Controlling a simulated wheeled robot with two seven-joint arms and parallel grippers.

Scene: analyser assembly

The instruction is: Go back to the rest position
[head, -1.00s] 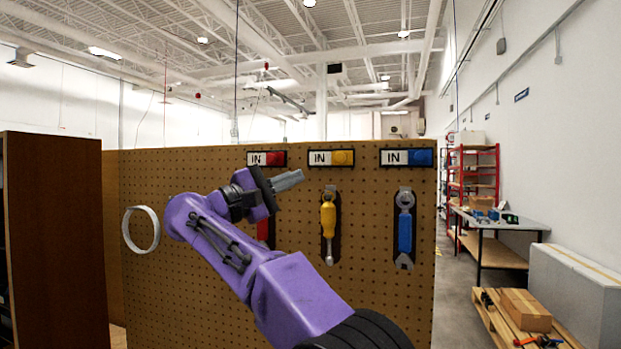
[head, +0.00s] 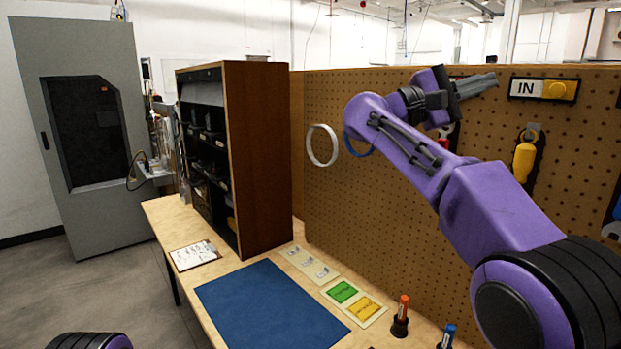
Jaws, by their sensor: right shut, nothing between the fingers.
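My right arm, purple with black joints, reaches in from the lower right of the head view. My right gripper (head: 476,86) is raised in front of the pegboard (head: 400,205), shut and empty, pointing to the right. It partly covers the leftmost label and the red-handled tool. Of my left arm, only a purple and black part shows at the bottom left edge; its gripper is out of view.
A wooden table (head: 205,296) holds a blue mat (head: 268,308), a clipboard (head: 195,255), a dark shelf unit (head: 265,155) and markers in stands (head: 400,318). A white ring (head: 322,145) and a yellow screwdriver (head: 524,158) hang on the pegboard. A grey cabinet (head: 85,140) stands at left.

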